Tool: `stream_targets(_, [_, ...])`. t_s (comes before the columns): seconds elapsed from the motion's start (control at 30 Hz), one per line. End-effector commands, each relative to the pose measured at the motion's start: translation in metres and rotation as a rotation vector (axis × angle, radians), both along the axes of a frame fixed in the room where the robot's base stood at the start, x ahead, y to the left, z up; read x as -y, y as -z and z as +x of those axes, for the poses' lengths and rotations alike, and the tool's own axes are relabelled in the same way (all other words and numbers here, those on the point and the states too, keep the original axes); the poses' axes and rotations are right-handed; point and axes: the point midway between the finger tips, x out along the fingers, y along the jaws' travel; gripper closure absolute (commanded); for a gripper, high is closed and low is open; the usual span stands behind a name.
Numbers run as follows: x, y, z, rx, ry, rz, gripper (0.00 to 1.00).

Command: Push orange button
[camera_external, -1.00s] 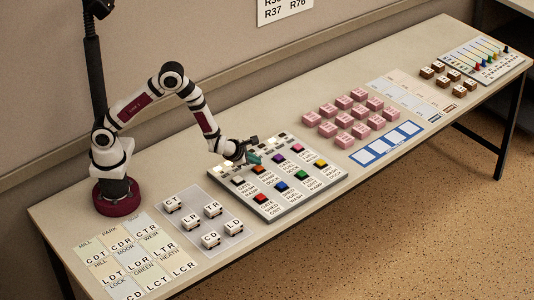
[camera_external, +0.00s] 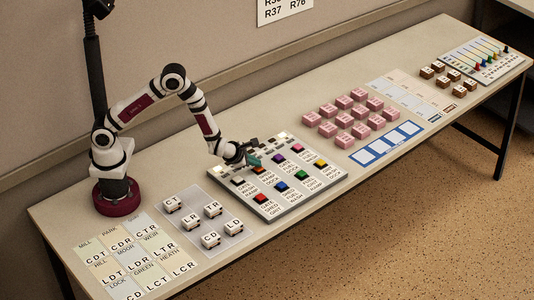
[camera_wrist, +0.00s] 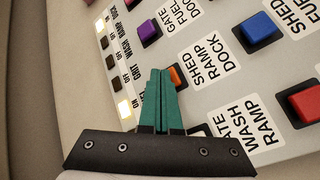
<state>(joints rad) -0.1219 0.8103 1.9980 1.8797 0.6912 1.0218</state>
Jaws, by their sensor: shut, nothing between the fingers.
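The orange button (camera_wrist: 176,76) shows in the wrist view just right of my fingertips and is partly hidden behind them. In the outside view the orange button (camera_external: 258,169) lies in the back row of the panel (camera_external: 300,202), just below the fingertips. My gripper (camera_external: 255,160) is shut and empty, its teal fingers pointing down at the panel. In the wrist view the closed gripper (camera_wrist: 160,75) overlaps the orange button's left edge. I cannot tell whether the tips touch it.
Around it are a purple button (camera_wrist: 149,33), a blue button (camera_wrist: 257,31) and a red button (camera_wrist: 302,103). A strip of indicator lamps (camera_wrist: 124,107) runs along the panel's back. Pink blocks (camera_external: 343,120) stand to the right, and lettered white blocks (camera_external: 211,240) to the left.

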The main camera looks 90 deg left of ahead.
Motion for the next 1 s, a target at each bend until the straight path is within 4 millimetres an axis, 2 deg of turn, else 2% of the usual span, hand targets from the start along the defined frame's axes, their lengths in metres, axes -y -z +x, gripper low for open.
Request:
stream_targets(0.53, [0.000, -0.012, 0.000, 0.001, -0.001, 0.000, 1.00])
stream_targets(0.9, [0.000, -0.062, 0.000, 0.001, -0.001, 0.001, 1.00])
stream_targets(1.0, [0.000, -0.068, 0.000, 0.001, 0.000, 0.000, 1.00])
